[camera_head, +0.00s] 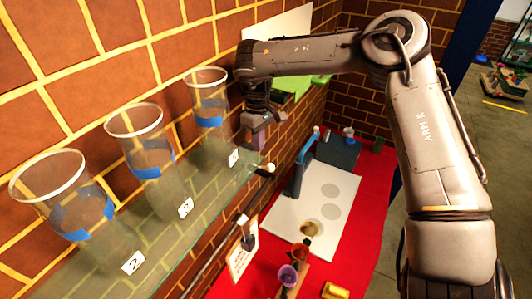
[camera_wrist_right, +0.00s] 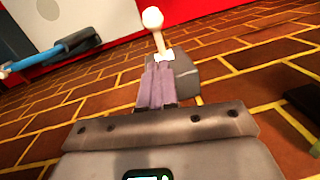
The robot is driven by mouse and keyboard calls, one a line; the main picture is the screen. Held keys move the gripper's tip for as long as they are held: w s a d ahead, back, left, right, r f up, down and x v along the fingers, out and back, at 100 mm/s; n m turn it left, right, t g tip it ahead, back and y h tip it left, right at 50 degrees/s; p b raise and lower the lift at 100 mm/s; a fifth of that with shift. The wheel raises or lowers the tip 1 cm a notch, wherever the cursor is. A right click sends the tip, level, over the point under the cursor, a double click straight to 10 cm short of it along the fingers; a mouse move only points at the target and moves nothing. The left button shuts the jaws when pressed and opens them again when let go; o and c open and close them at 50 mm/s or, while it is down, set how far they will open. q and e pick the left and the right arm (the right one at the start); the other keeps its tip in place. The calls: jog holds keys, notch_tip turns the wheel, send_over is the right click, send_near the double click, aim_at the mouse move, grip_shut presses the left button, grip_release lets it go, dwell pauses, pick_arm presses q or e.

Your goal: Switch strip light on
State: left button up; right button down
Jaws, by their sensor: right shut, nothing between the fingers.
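A toggle switch, a grey box (camera_wrist_right: 186,78) with a pale lever ending in a white ball (camera_wrist_right: 153,18), is on the brick wall in the right wrist view. A white knob (camera_head: 268,168) shows below my right gripper in the head view. My right gripper (camera_head: 256,140) is shut and empty. Its purplish fingers (camera_wrist_right: 159,68) are beside the box, with their tips at the lever's base in the picture. I cannot tell whether they touch it. I cannot clearly identify the strip light. My left gripper is not in view.
A glass shelf (camera_head: 165,235) on the left holds three clear vases with blue bands, the nearest to my right gripper being one vase (camera_head: 208,100). Below are a red table (camera_head: 350,225), a white board (camera_head: 300,215) and a blue-handled tool (camera_head: 307,145).

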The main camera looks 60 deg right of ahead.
jog(key=shift+s+a+f+p, duration=0.15)
jog(key=shift+s+f+p, duration=0.2)
jog(key=shift+s+f, duration=0.45)
jog(key=shift+s+a+f+p, duration=0.15)
jog(key=shift+s+f+p, duration=0.15)
jog(key=shift+s+f, duration=0.45)
